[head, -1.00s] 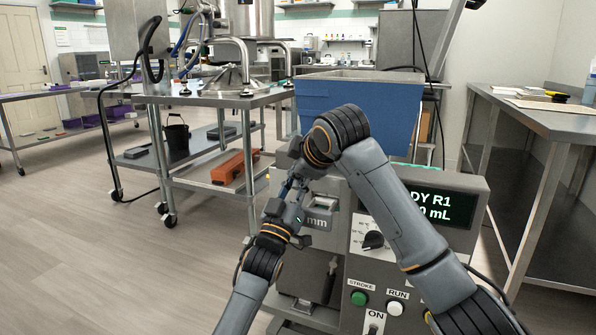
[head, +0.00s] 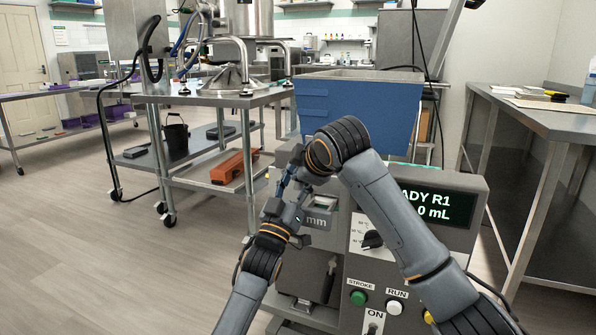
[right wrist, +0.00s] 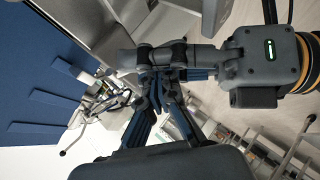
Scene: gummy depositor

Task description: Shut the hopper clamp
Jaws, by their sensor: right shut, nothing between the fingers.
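The blue hopper (head: 385,112) with a steel rim sits on top of the grey depositor; its blue side also fills the left of the right wrist view (right wrist: 40,75). I cannot make out the hopper clamp; the arms cover the area below the hopper's left side. My right gripper (head: 284,185) reaches down there, its dark fingers together and empty in the right wrist view (right wrist: 155,88). My left gripper (head: 287,192) comes up from below to the same spot. The two grippers overlap closely, and whether they touch is unclear. The left fingers are too hidden to judge.
The depositor's front panel (head: 425,240) has a lit display, a dial and buttons, partly behind my right forearm. A steel cart (head: 215,98) with machinery stands behind left. A steel table (head: 545,120) stands at right. The floor at left is clear.

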